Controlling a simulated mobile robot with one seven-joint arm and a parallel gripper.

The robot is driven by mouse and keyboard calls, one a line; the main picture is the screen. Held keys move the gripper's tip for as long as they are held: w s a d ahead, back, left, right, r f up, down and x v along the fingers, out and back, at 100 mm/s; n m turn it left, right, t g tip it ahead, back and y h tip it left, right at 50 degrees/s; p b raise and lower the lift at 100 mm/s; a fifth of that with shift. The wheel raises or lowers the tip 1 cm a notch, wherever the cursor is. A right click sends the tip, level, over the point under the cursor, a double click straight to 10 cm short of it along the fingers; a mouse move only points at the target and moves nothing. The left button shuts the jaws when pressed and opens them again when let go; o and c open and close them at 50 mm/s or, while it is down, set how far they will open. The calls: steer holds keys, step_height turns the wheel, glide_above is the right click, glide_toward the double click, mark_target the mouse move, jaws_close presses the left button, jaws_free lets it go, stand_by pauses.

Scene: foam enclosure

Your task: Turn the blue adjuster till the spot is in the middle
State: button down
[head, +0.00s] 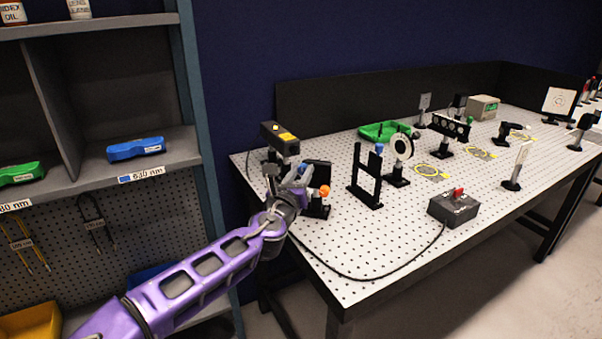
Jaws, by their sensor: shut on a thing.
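My gripper (300,182) is at the left end of the perforated optical table, at a black mount (318,172). It is shut on a small blue adjuster (303,168) that is mostly hidden by the fingers. An orange knob (324,190) sits on the same mount, just right of the gripper. A white target screen (559,101) with a ring mark stands at the far right of the table. It is too small to tell where a spot lies on it.
A black laser box (280,138) stands behind the gripper. A black frame with a blue knob (379,149) stands to the right. A control box with a red switch (455,207) is near the front edge, its cable trailing left. Shelves (100,105) stand at left.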

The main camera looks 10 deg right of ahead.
steer(key=shift+m, duration=0.4)
steer(key=m, duration=0.3)
steer(key=shift+m, duration=0.3)
steer(key=m, duration=0.3)
steer(key=shift+m, duration=0.4)
steer(key=m+b, duration=0.1)
steer(key=m, duration=0.7)
steer(key=shift+m, duration=0.3)
steer(key=shift+b, duration=0.3)
steer(key=c, duration=0.6)
jaws_free()
steer(key=shift+d, duration=0.1)
